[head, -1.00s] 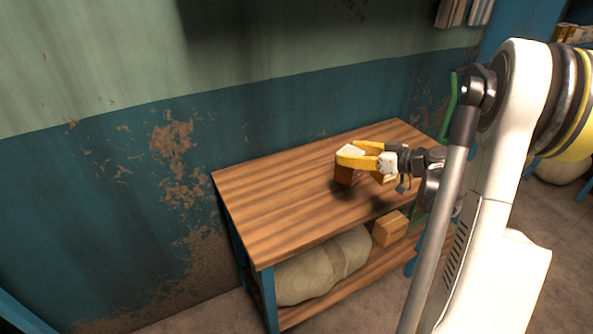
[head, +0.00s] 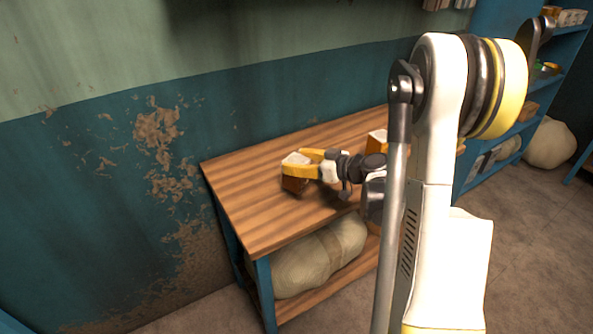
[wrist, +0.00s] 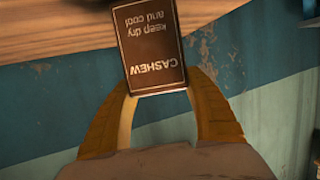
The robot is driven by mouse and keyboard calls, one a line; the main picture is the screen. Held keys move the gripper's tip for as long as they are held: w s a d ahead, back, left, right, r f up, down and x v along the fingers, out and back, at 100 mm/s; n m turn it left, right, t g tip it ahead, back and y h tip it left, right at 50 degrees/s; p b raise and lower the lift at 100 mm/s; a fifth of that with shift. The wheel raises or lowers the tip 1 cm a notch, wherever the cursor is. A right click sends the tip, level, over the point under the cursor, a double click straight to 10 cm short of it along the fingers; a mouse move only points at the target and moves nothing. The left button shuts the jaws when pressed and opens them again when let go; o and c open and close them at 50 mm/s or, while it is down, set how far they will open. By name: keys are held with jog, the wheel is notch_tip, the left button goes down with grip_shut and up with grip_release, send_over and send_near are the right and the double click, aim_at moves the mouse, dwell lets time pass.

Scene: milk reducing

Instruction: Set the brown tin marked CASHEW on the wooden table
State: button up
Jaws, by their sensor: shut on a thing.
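The brown tin (wrist: 152,45) shows its CASHEW lettering upside down in the wrist view. My gripper (wrist: 162,90) is shut on it, with a yellow finger at either side of its near end. In the head view my gripper (head: 300,162) is over the left-middle part of the wooden table (head: 238,190). The tin (head: 294,185) shows as a small brown block below the fingers, mostly covered by them. It is close to the tabletop, but I cannot tell whether it touches.
An orange and white item (head: 377,141) stands on the table to the right, partly behind my arm. A pale sack (head: 310,262) lies on the lower shelf. A worn wall (head: 120,170) runs behind the table. The table's left end is bare.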

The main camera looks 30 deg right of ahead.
jog(key=shift+f+b, duration=0.3)
jog(key=shift+f, duration=0.75)
jog(key=shift+f, duration=0.1)
jog(key=shift+f, duration=0.15)
jog(key=o, duration=1.4)
